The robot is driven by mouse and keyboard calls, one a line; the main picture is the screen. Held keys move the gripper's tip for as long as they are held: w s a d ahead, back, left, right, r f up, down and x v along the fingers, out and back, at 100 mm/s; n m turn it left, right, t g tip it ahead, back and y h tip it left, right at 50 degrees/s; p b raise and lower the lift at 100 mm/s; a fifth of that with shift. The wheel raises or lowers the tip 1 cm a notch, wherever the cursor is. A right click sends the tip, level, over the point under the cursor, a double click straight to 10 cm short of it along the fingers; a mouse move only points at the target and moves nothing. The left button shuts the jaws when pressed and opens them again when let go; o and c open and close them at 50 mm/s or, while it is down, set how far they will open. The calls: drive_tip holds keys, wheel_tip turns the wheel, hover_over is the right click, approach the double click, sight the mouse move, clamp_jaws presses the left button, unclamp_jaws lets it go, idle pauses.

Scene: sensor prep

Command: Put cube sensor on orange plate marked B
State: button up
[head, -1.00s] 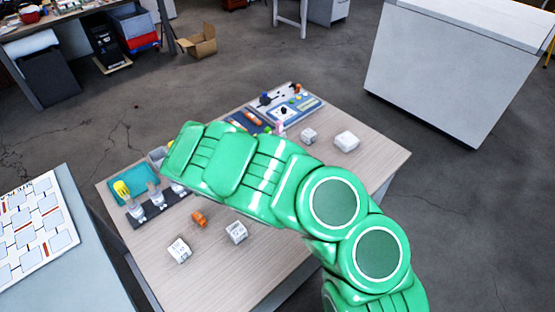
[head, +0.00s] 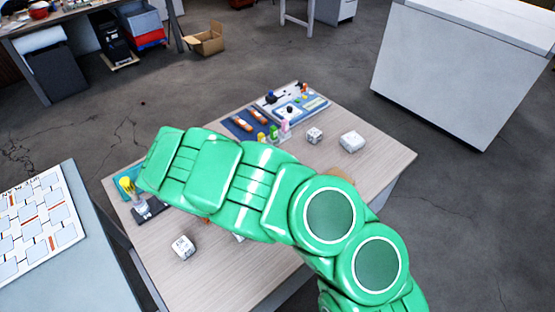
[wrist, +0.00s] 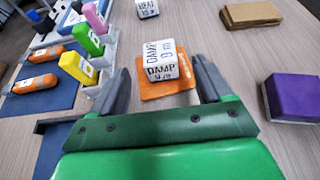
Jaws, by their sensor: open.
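A white cube (wrist: 161,62) with black lettering that reads DAMP appears in the wrist view, resting on an orange plate (wrist: 168,89). White marking shows at the plate's right edge, but I cannot read it. My gripper (wrist: 163,72) is open, with one finger on each side of the cube and a visible gap on both sides. In the head view my green arm covers the gripper and that plate.
Yellow, green and pink blocks (wrist: 78,67) stand in a grey rack at left, beside orange cylinders (wrist: 37,84) on blue mats. A purple block (wrist: 293,97) lies at right, a brown block (wrist: 251,14) behind it. Another white cube (head: 182,247) sits on the table's front left.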

drive_tip(key=shift+v, duration=2.9)
